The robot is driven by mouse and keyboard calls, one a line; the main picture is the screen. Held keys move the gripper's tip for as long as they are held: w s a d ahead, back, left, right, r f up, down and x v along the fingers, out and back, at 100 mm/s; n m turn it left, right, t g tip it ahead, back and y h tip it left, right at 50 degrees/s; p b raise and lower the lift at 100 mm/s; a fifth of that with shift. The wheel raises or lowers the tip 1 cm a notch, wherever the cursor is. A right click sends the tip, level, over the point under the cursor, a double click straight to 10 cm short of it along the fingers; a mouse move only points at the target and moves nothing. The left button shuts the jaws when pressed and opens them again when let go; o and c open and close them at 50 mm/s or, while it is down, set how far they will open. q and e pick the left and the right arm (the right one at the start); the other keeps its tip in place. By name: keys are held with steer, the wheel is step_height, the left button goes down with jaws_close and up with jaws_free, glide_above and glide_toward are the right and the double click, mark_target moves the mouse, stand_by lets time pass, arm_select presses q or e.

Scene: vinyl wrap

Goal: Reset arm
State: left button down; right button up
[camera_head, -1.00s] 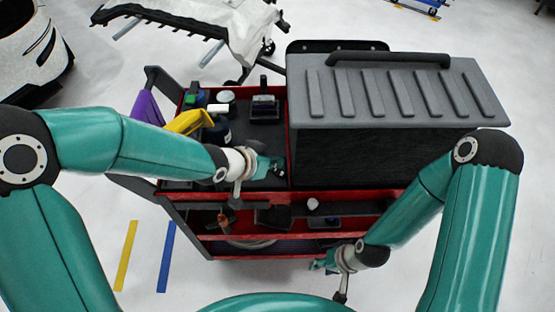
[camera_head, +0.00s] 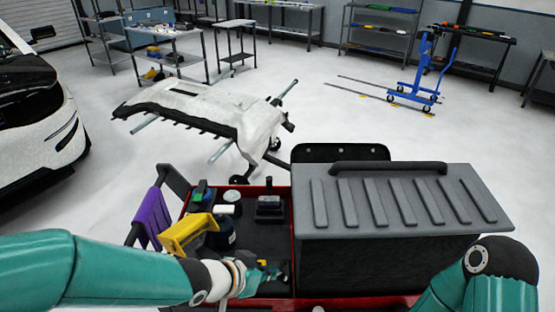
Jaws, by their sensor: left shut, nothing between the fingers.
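My left arm comes in from the left, and its gripper (camera_head: 272,274) is over the front left part of the red tool cart (camera_head: 295,222). The gripper is shut and holds nothing. Its fingers are small and partly blend with the dark cart tray behind them. My right arm shows only at the lower right corner. The right gripper is below the picture's edge and hidden.
The cart's open tray holds a yellow item (camera_head: 186,233), a white-lidded jar (camera_head: 230,198) and a black device (camera_head: 269,207). A grey ribbed case (camera_head: 400,200) fills its right side. A purple cloth (camera_head: 153,217) hangs left. A white bumper on a stand (camera_head: 205,105) is behind.

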arm_select(q)
steer(key=s+a+f+n+g+y, duration=0.1)
steer(key=s+a+f+n+g, duration=0.1)
steer(key=s+f, duration=0.3)
steer(key=s+a+f+n+g, duration=0.2)
steer(key=s+f, duration=0.3)
steer(key=f, duration=0.7)
steer(key=s+a+f+n+g+y, duration=0.1)
steer(key=s+a+f+n, duration=0.3)
steer(key=f, duration=0.5)
steer(key=shift+s+a+g+y, duration=0.3)
steer(key=shift+s+g, duration=0.2)
steer(key=shift+s, duration=0.2)
